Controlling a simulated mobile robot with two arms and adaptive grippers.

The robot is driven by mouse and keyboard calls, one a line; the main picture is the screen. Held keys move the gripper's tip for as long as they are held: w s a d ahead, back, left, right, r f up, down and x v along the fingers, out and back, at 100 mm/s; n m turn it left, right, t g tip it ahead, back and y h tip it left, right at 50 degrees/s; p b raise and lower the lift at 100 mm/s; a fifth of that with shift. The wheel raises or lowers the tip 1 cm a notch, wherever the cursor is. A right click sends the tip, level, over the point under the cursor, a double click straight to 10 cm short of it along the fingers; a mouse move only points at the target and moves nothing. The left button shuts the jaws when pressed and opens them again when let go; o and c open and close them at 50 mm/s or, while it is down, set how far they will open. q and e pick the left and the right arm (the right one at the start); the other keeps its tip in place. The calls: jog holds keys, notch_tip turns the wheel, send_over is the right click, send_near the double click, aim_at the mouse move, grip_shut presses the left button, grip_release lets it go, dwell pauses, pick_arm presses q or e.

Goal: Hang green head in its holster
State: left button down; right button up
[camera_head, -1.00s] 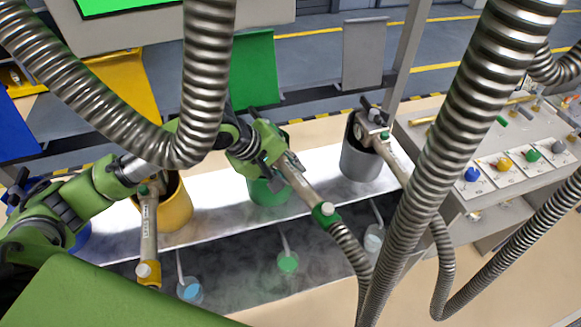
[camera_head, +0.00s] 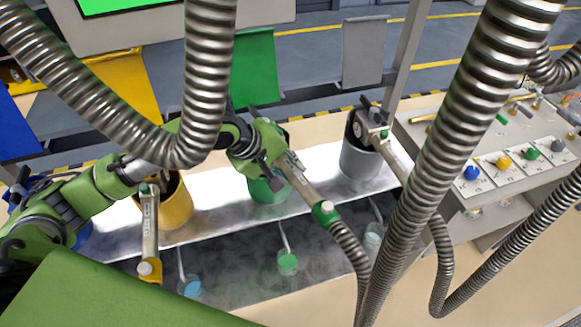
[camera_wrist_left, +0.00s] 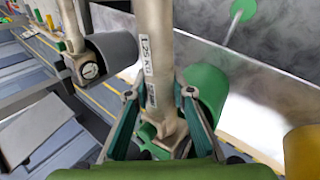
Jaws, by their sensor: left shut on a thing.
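The green head (camera_head: 307,187) is a pale beige nozzle body with a green collar, and a ribbed metal hose runs from its lower end. My left gripper (camera_head: 277,166) is shut on it near its upper end. The green holster (camera_head: 268,192) is a round green cup just under and behind my gripper. In the left wrist view the head (camera_wrist_left: 154,45) runs up between the two fingers of my gripper (camera_wrist_left: 162,105), and the green holster (camera_wrist_left: 209,88) shows close beside it. My gripper partly hides the cup's mouth, so I cannot tell whether the head is in it. My right gripper is not in view.
A yellow holster (camera_head: 176,205) with its head stands to the left. A grey holster (camera_head: 358,162) with its head stands to the right. Thick ribbed hoses (camera_head: 447,150) hang in front. A console with coloured knobs (camera_head: 502,162) is at the right. Vapour covers the dark trough (camera_head: 240,262).

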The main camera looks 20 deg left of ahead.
pick_arm(q)
jog(key=p, duration=0.3)
dwell(2.3)
jog(key=shift+s+f, duration=0.15)
jog(key=shift+f, duration=1.8)
dwell(0.6)
jog(key=c, duration=1.7)
grip_release()
jog(key=v, duration=1.2)
